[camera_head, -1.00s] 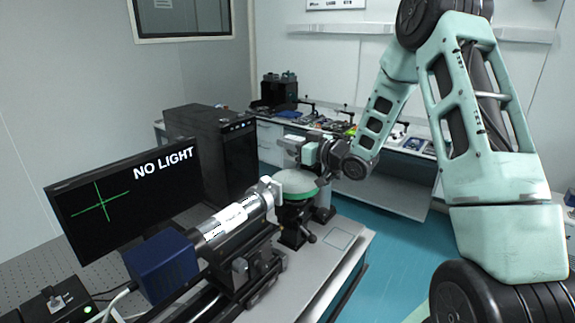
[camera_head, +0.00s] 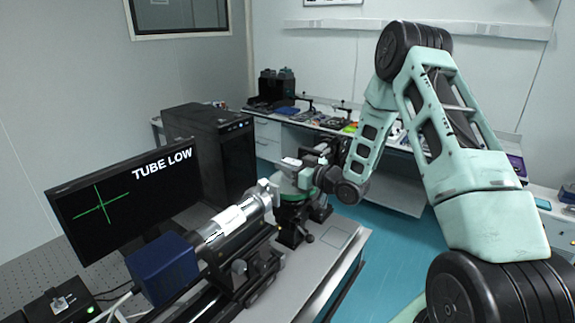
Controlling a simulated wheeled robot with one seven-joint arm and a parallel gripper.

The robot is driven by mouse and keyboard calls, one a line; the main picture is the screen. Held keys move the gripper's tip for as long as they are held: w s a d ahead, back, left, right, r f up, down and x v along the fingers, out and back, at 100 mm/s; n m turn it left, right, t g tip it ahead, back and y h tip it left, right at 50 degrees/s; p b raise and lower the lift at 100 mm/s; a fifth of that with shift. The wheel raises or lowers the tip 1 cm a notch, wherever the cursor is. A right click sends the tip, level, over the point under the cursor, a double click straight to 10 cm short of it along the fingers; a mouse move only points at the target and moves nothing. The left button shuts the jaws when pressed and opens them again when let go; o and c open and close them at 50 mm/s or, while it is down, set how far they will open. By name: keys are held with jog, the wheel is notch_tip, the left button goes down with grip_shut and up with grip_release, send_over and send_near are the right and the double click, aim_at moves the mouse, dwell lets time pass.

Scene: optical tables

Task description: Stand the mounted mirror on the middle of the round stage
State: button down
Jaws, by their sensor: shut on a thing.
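The round stage (camera_head: 291,214) stands on the grey bench top just beyond the end of the silver tube. My gripper (camera_head: 288,178) reaches in from the right, low over the stage. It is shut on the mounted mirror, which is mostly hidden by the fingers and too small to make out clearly. I cannot tell whether the mount's foot touches the stage or whether it is centred.
A silver tube (camera_head: 228,224) on a rail points at the stage from the left, close to my gripper. A monitor (camera_head: 125,195) reads "TUBE LOW" beside a green cross. A black cabinet (camera_head: 205,150) stands behind. The bench's right corner (camera_head: 335,236) is clear.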

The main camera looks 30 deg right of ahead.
jog(key=c, duration=1.2)
grip_release()
jog(key=shift+f, duration=0.1)
jog(key=shift+o, duration=0.2)
jog(key=shift+r, duration=0.2)
jog(key=b+v, duration=0.6)
jog(key=v, duration=0.6)
